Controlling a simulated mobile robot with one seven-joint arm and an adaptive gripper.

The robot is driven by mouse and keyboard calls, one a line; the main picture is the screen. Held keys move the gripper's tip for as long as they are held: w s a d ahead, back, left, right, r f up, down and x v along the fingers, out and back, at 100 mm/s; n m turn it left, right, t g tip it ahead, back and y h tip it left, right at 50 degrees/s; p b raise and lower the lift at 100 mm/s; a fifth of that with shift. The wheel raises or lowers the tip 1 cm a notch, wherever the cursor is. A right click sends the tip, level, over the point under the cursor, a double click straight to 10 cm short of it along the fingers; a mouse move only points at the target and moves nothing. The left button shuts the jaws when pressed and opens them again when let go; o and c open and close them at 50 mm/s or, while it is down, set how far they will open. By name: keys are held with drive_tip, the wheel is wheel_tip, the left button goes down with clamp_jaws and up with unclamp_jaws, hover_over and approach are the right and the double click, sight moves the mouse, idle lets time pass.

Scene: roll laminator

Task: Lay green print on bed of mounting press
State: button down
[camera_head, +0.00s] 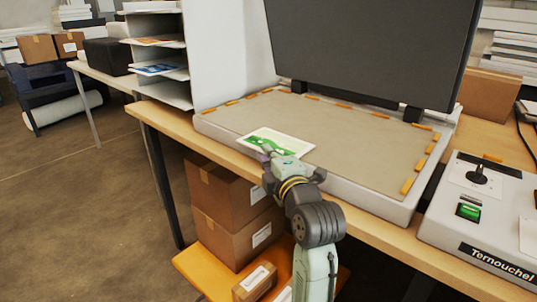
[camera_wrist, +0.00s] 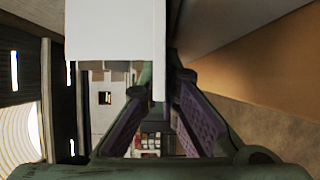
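The green print (camera_head: 284,140) is a white-bordered sheet with a green picture. In the head view it appears over the front left part of the bed (camera_head: 340,135) of the mounting press, close to the front edge. I cannot tell whether it touches the bed or is just above it. My gripper (camera_head: 267,154) is at the print's front left edge, its fingers closed on it. In the wrist view the purple-padded fingers (camera_wrist: 160,85) converge around a narrow white part of the print (camera_wrist: 110,32). The press lid (camera_head: 370,45) stands open, dark side forward.
Orange tabs (camera_head: 408,186) line the bed's back and right edges; the bed's middle and right are clear. A control box (camera_head: 485,215) stands right of the press. A white shelf rack (camera_head: 165,50) stands at left. Cardboard boxes (camera_head: 232,215) sit below the table.

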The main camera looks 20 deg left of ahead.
drive_tip(key=c, duration=2.3)
unclamp_jaws()
drive_tip(key=o, duration=0.6)
drive_tip(key=shift+f, duration=0.1)
drive_tip(key=shift+d, duration=0.1)
drive_tip(key=v, duration=0.7)
drive_tip(key=shift+s+d, duration=0.1)
drive_tip(key=shift+s, duration=0.1)
